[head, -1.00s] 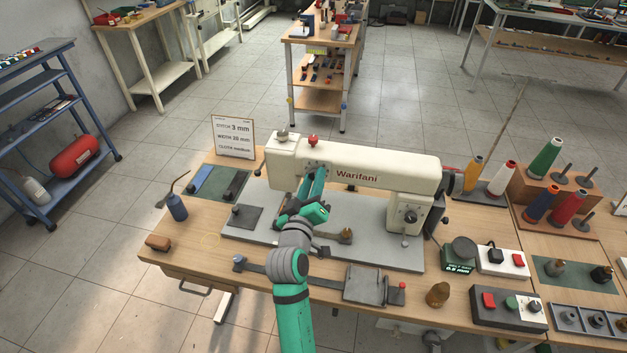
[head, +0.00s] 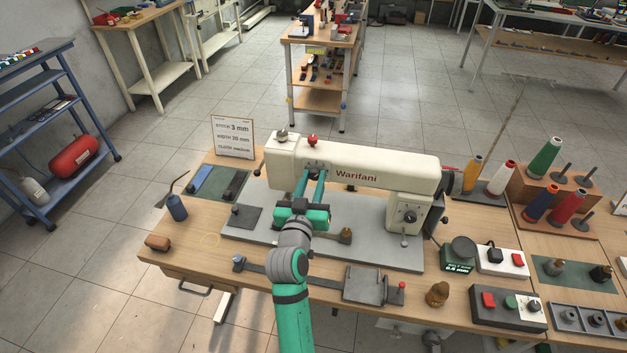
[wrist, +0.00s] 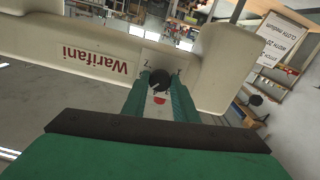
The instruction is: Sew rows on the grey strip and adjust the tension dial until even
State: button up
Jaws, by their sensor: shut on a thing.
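The cream sewing machine (head: 370,165) marked Warifani stands on a grey bed plate (head: 375,252) on the wooden bench. My gripper (head: 312,172) reaches up to the near face of its left head. In the wrist view my gripper (wrist: 160,88) has its two green fingers on either side of a dark round dial (wrist: 159,79), shut on it; a red mark shows just below. A flat dark band (head: 305,280) runs along the bench front; I cannot tell which is the task's strip.
A card (head: 233,137) reading stitch 3 mm stands behind left. A blue oil can (head: 177,207) is at the left. Thread cones (head: 547,158), a box with a green display (head: 458,267) and a switch box (head: 502,261) crowd the right.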

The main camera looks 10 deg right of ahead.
jog(key=shift+f, duration=0.1)
dwell(0.3)
jog(key=o, duration=1.1)
jog(key=shift+c, duration=0.2)
jog(key=v, duration=1.1)
jog(key=shift+w, duration=0.1)
